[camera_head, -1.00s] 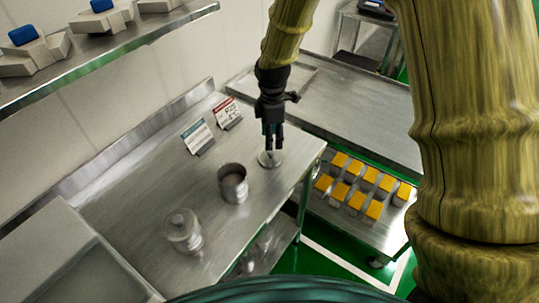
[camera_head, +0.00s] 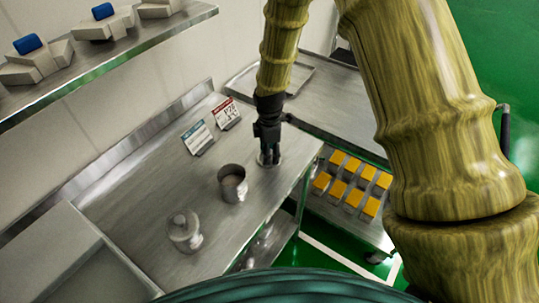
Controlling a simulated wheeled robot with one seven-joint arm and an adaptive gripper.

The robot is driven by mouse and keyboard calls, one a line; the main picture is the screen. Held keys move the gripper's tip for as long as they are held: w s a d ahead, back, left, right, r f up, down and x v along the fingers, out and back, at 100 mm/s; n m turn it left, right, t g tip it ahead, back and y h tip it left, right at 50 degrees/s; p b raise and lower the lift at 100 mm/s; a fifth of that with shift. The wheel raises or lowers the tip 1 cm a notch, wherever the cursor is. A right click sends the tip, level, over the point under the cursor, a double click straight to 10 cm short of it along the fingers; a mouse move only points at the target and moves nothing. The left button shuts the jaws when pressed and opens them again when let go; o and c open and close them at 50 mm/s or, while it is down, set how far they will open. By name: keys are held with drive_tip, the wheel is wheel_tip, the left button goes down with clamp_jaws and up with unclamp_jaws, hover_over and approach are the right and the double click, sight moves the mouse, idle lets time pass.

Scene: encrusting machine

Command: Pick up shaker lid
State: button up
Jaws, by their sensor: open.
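The shaker lid (camera_head: 261,160) is a small round metal disc lying flat on the steel table, near its right end. My gripper (camera_head: 269,161) points straight down over the lid, with its fingertips at or just above it. The fingers hide much of the lid. The gripper is open; I cannot tell whether the fingers touch the lid. An open metal shaker cup (camera_head: 233,184) stands upright to the lower left of the lid.
A lidded clear jar (camera_head: 185,231) stands at the front left of the steel table (camera_head: 150,190). Two small sign cards (camera_head: 197,137) stand behind the cup. A lower cart with several orange-topped blocks (camera_head: 350,183) is at the right. A shelf (camera_head: 110,60) hangs at upper left.

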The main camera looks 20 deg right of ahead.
drive_tip(key=shift+f, duration=0.2)
clamp_jaws()
drive_tip(key=shift+r, duration=0.1)
